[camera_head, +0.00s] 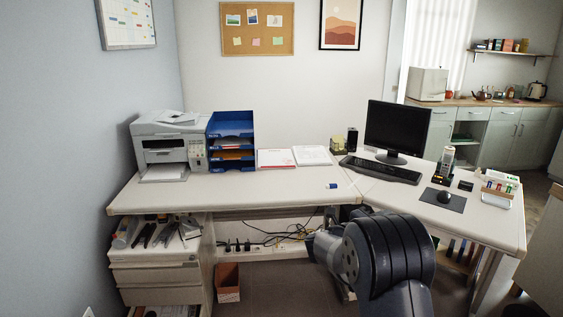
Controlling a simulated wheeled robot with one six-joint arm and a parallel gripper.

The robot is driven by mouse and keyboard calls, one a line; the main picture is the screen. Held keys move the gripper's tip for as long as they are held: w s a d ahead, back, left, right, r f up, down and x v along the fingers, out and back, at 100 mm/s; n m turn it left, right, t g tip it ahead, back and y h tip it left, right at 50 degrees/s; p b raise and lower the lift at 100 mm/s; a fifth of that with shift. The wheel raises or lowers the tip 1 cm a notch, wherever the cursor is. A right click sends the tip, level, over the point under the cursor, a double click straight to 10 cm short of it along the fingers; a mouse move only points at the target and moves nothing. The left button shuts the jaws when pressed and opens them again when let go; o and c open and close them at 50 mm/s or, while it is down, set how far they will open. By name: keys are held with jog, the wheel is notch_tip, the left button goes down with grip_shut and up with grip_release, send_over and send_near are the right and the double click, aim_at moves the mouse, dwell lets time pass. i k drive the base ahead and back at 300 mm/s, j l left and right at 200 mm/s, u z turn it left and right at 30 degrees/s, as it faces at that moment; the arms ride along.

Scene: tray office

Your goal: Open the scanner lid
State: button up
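A white and grey printer-scanner (160,148) stands at the left end of the desk. Its top, with the lid (158,128), looks flat and closed. Pale, sheet-like shapes lie on or form part of that top; they are too small to tell apart. A sheet lies in the output tray at the front. My dark arm fills the lower right foreground, in front of the desk and well away from the scanner. My gripper's fingers do not show.
A blue letter tray (231,141) stands close at the scanner's right. Papers (277,158), a monitor (397,128), a keyboard (380,169) and a phone (446,162) are farther right. The desk front (240,184) is mostly clear.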

aim_at(185, 123)
jog(key=i+u, duration=0.15)
jog(key=i, duration=0.4)
jog(key=i+l+u, duration=0.15)
jog(key=i, duration=0.4)
jog(key=i+l+u, duration=0.15)
jog(key=i, duration=0.4)
jog(key=i+j, duration=0.05)
